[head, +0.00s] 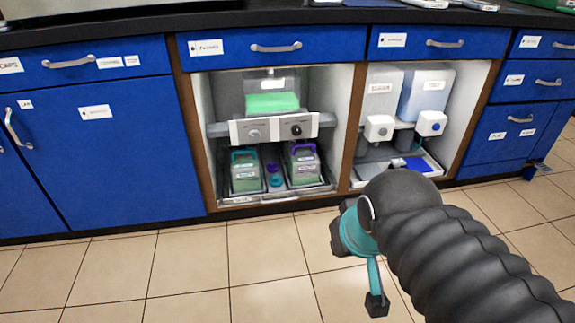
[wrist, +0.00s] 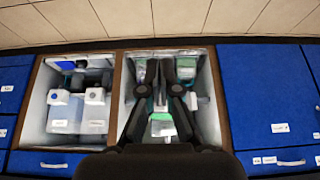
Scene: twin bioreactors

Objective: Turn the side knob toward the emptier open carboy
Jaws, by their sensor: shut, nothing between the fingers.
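A pale control panel (head: 273,129) spans the open cabinet bay, with a grey knob (head: 255,133) on its left and a black side knob (head: 296,130) on its right. Below stand two carboys with greenish contents: one with a teal handle (head: 245,172) at left, one with a purple handle (head: 303,165) at right. Their liquid levels are too small to compare. A purple cap and a teal cap (head: 275,175) lie between them. My gripper (wrist: 160,72) is shut and empty in the wrist view, in front of this bay and hiding much of it; I see no contact with the knobs.
A green-filled vessel (head: 272,102) sits above the panel. A brown post (head: 355,125) separates the bays. Blue drawers and doors (head: 105,125) flank them. The tiled floor (head: 190,265) in front is clear.

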